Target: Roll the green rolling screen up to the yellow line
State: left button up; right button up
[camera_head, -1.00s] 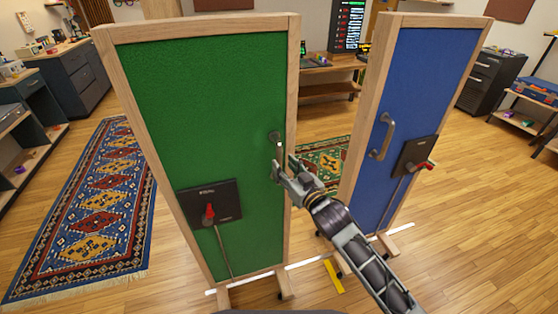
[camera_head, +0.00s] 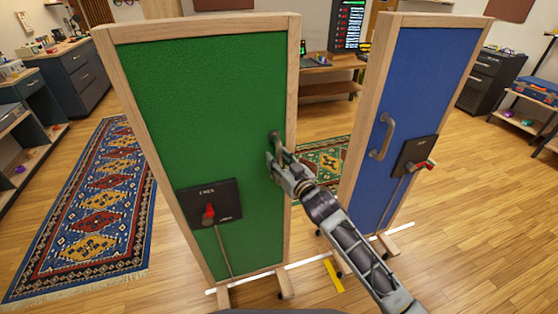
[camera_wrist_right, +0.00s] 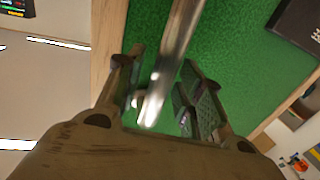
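The green rolling screen (camera_head: 215,110) stands upright on the left in the head view, in a pale wood frame. A metal handle (camera_head: 275,140) is on its right side, and it also shows in the right wrist view (camera_wrist_right: 176,45). My right gripper (camera_head: 275,165) is at the handle. In the right wrist view its fingers (camera_wrist_right: 165,95) are apart, with the handle bar between them and a gap visible. The yellow line (camera_head: 333,276) lies on the floor right of the green screen's foot. My left gripper is not in view.
A blue screen (camera_head: 425,90) with its own handle stands to the right. A white line (camera_head: 305,262) runs along the floor by the screens' feet. A patterned rug (camera_head: 95,210) lies at left. Open wood floor (camera_head: 480,250) is at right.

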grip_shut()
jog(key=shift+d, duration=0.15)
